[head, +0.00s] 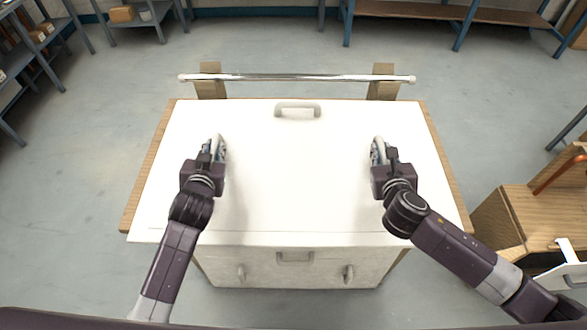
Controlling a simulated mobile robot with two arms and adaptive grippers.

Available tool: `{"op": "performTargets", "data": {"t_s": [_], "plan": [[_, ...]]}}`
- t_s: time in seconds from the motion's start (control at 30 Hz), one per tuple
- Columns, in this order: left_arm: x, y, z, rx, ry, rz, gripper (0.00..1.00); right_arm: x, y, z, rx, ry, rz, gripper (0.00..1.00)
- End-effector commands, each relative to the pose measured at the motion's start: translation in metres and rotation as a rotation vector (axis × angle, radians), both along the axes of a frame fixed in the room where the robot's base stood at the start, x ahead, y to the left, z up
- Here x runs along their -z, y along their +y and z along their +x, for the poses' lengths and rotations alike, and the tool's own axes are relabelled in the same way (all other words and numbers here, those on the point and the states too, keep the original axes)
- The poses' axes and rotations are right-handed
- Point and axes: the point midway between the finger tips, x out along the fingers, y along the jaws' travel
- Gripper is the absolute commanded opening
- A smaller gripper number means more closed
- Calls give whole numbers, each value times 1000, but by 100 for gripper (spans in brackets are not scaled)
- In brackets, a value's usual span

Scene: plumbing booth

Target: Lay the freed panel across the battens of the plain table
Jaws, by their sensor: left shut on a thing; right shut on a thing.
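The white panel (297,190) is flat and broad over the wooden table (143,190), whose edges show at its left and right. I cannot tell whether it rests on the table or hangs just above it. Any battens under it are hidden. My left gripper (217,148) is shut on a pale handle on the panel's left part. My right gripper (378,150) is shut on a matching handle on its right part. Another pale handle (297,108) sits free near the panel's far edge.
A chrome rail (297,78) on two wooden posts stands behind the table. A white front with several handles (295,268) shows below the near edge. A wooden cabinet (510,215) stands at the right. Blue-legged shelving lines the back and left; grey floor between is clear.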

Motion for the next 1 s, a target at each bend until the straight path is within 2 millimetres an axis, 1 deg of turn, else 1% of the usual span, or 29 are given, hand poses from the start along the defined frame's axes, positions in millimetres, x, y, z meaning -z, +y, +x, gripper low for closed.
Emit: {"op": "performTargets", "data": {"t_s": [0.17, 0.67, 1.0], "plan": [[5, -1, 1, 2, -7, -1, 0, 5, 1, 1, -2, -6, 1, 0], [6, -1, 1, 2, -7, 0, 0, 6, 1, 1, -3, -6, 2, 0], [18, -1, 1, 2, -7, 0, 0, 18, 1, 1, -3, -6, 2, 0]]}}
